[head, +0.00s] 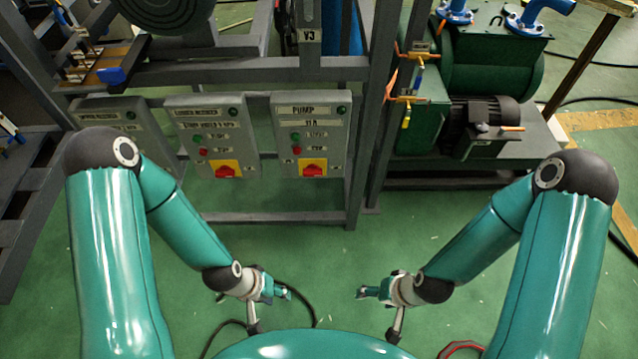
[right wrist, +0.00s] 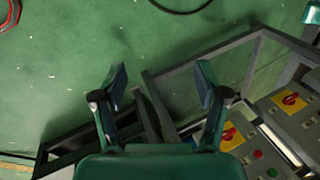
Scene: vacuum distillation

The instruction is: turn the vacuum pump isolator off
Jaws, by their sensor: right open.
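A grey control box labelled PUMP (head: 312,112) hangs on the rack in the head view. Low on it is a red rotary isolator switch on a yellow plate (head: 313,169); the plate's lettering and the handle's exact angle are too small to read. In the right wrist view this switch (right wrist: 229,135) lies beyond the right finger, partly cut off by my gripper. My right gripper (head: 366,292) hangs low in front of the rack, apart from the switch; its fingers are open and empty in the wrist view (right wrist: 162,84). My left gripper (head: 282,291) hangs to its left, touching no box; its jaw opening is unclear.
A similar box (head: 213,128) with its own red-on-yellow switch (head: 227,170) hangs left of the PUMP box; another box (head: 110,113) is farther left. The rack's upright post (head: 371,120) stands right of the PUMP box. Green floor before the rack is mostly clear, with a black cable (head: 313,305).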

